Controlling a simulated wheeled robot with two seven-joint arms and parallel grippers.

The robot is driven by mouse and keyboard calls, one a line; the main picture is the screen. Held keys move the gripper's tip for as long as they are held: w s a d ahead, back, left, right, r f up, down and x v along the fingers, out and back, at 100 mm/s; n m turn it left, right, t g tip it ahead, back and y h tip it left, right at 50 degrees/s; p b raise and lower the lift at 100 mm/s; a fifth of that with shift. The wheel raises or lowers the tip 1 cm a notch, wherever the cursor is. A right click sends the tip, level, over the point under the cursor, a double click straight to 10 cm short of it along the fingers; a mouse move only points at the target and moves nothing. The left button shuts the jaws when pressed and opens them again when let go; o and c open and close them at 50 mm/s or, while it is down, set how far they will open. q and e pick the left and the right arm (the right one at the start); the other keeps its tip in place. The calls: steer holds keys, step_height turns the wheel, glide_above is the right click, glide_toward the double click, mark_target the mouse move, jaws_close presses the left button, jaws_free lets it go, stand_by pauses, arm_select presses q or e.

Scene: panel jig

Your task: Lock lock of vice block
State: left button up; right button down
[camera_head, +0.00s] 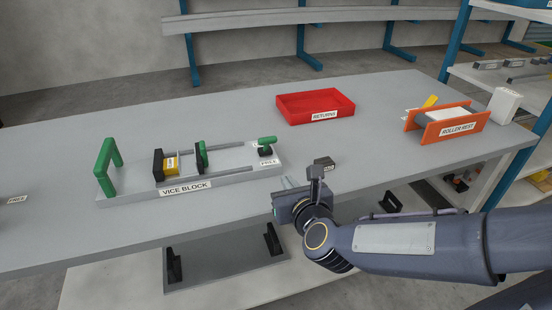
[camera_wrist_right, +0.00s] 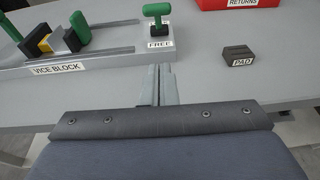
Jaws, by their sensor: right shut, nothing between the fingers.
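The vice block (camera_head: 230,176) is a grey base on the table with a green arch handle (camera_head: 108,165) at its left end. A yellow piece (camera_head: 171,164) sits by the dark jaws, with a green-handled jaw (camera_head: 201,155) to its right. The lock (camera_head: 266,146) is a green T-handle on a dark round foot at the right end; it also shows in the right wrist view (camera_wrist_right: 157,17). The label before it reads FREE. My right gripper (camera_head: 284,184) is shut and empty, in front of the base's right end, apart from the lock. My left gripper is not in view.
A dark block labelled PAD (camera_wrist_right: 238,56) lies right of the vice block; it also shows in the head view (camera_head: 324,163). A red RETURNS tray (camera_head: 340,108) stands behind. An orange roller rest (camera_head: 446,128) stands at the right. The table between them is clear.

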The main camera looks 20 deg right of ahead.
glide_toward(268, 146)
steer(key=f, duration=0.1)
steer(key=w+f, duration=0.1)
steer(key=f, duration=0.1)
steer(key=shift+w+f, duration=0.1)
steer(key=shift+w, duration=0.1)
steer(key=w+r, duration=0.1)
steer(key=w+r+p, duration=0.1)
steer(key=w, duration=0.1)
steer(key=shift+w, duration=0.3)
